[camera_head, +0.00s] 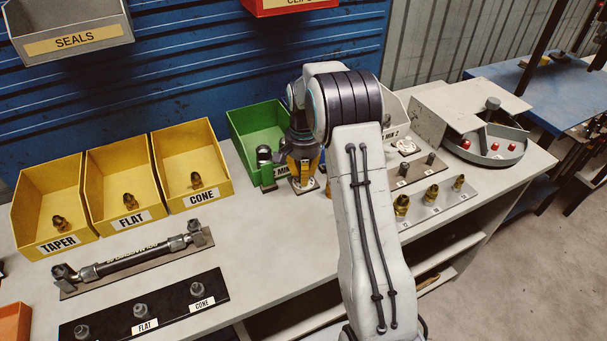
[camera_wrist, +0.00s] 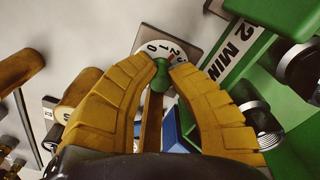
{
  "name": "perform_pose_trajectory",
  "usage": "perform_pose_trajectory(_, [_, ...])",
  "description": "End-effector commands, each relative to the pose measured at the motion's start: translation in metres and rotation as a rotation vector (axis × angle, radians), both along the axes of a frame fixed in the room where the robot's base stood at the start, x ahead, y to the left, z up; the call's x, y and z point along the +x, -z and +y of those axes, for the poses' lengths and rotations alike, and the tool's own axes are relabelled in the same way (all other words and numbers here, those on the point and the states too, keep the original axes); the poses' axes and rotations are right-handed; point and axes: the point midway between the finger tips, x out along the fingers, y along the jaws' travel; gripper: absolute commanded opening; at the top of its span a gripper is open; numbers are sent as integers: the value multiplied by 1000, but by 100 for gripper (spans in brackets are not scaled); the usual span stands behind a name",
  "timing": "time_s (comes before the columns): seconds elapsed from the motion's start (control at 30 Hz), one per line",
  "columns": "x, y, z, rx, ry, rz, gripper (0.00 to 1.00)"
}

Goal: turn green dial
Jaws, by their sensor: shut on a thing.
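The green dial (camera_wrist: 159,76) shows in the wrist view as a small green knob between my yellow fingertips. Behind it is a white scale plate (camera_wrist: 155,47) with the figures 0, 1, 2 and part of another, and a red mark near the knob. My gripper (camera_wrist: 166,70) is shut on the knob. In the head view my gripper (camera_head: 303,170) points down at the small dial plate (camera_head: 306,187) in front of the green bin. The knob is hidden there by my fingers.
Yellow bins (camera_head: 190,145) stand to the left, brass fittings (camera_head: 402,203) to the right.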

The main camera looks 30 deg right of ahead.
Motion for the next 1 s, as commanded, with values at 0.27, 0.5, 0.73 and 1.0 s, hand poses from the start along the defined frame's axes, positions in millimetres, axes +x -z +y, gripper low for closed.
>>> perform_pose_trajectory(0.27, [0, 1, 0, 0, 6, -1, 0])
perform_pose_trajectory(0.5, [0, 1, 0, -1, 6, -1, 26])
perform_pose_trajectory(0.73, [0, 0, 0, 0, 5, 0, 42])
perform_pose_trajectory(1.0, [0, 0, 0, 0, -5, 0, 42])
